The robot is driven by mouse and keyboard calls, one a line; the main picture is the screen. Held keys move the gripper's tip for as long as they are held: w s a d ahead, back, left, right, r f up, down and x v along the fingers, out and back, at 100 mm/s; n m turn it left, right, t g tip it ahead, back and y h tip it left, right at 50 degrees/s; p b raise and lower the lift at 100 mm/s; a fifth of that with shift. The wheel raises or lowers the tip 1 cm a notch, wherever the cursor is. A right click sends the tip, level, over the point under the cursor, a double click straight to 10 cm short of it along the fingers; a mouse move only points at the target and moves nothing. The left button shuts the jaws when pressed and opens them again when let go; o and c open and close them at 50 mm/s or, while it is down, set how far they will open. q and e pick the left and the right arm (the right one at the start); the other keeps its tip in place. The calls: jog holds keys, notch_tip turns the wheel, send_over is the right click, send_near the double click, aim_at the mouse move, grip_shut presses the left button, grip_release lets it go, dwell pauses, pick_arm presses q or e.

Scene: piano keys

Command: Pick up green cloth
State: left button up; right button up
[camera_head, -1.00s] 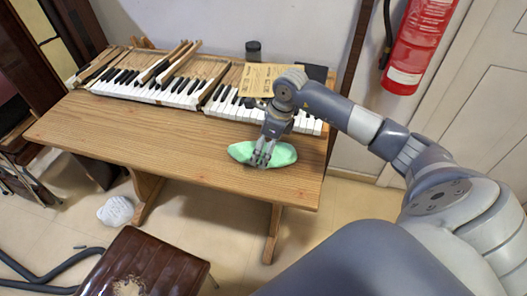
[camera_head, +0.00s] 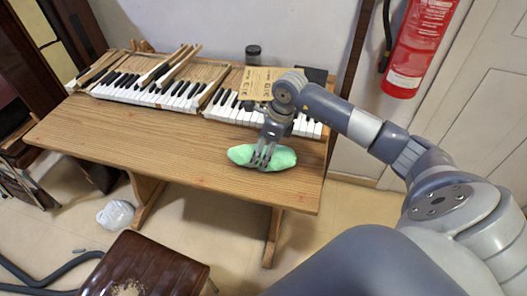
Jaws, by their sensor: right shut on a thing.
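The green cloth (camera_head: 282,157) is a pale green, bunched, elongated piece at the right front part of the wooden table (camera_head: 120,140). My right gripper (camera_head: 262,163) points down over the middle of the cloth and is shut on it. The fingers cover part of the cloth. The cloth appears to be on or very close to the tabletop; I cannot tell whether it is lifted. My left gripper is not in view.
Piano keys (camera_head: 150,92) lie along the back of the table. A dark jar (camera_head: 253,54) and a brown paper (camera_head: 262,80) are behind them. A fire extinguisher (camera_head: 421,45) hangs at the right. A brown stool (camera_head: 150,265) stands in front. The table's left front is clear.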

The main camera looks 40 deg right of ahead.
jog(key=shift+r, duration=0.55)
jog(key=shift+a+r+b, duration=0.45)
jog(key=shift+a+r, duration=0.05)
jog(key=shift+r, duration=0.4)
jog(key=a, duration=0.4)
jog(key=a+r+b, duration=0.1)
jog(key=a, duration=0.4)
jog(key=a+b, duration=0.1)
jog(key=a, duration=0.4)
jog(key=shift+s+r, duration=0.25)
jog(key=shift+s, duration=0.1)
jog(key=shift+a, duration=0.45)
jog(key=shift+o, duration=0.4)
